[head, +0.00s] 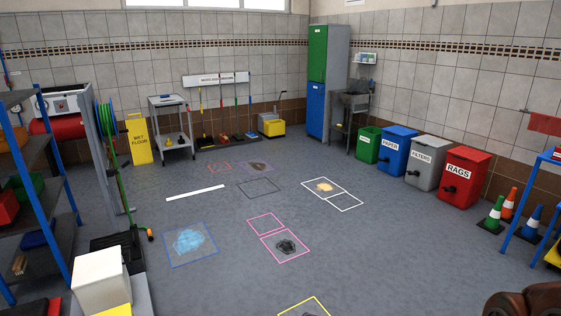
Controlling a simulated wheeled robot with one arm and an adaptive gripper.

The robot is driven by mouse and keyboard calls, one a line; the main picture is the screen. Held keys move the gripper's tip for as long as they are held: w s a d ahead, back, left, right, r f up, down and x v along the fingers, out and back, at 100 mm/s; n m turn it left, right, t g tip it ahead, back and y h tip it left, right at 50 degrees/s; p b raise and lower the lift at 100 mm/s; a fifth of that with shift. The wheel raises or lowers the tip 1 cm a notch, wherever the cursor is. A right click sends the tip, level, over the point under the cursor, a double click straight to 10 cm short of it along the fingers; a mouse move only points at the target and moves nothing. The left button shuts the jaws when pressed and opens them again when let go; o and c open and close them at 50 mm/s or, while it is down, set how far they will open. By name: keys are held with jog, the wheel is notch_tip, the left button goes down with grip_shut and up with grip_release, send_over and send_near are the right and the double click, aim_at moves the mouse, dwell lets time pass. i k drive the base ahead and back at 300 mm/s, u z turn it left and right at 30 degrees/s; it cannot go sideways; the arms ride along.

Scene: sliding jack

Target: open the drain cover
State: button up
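I cannot make out a drain cover for certain. A thin dark square outline (259,188) lies on the floor near the middle of the head view; it is too small and plain to tell whether it is a cover. My gripper is not in view.
A white bar (195,193) lies on the floor. Shelving (35,180) stands left, labelled bins (461,178) and cones (493,214) right, a cabinet (326,80) at back.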

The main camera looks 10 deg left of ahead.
aim_at(129, 238)
jog(key=u, duration=0.35)
jog(key=i, duration=2.05)
jog(key=u, duration=1.45)
jog(key=i, duration=1.5)
jog(key=u, duration=0.15)
jog(key=k, duration=1.1)
jog(key=z, duration=0.9)
jog(key=i, duration=0.45)
jog(key=u, duration=0.2)
jog(key=i, duration=1.65)
jog(key=u, duration=1.6)
jog(key=i, duration=1.05)
jog(key=u, duration=0.95)
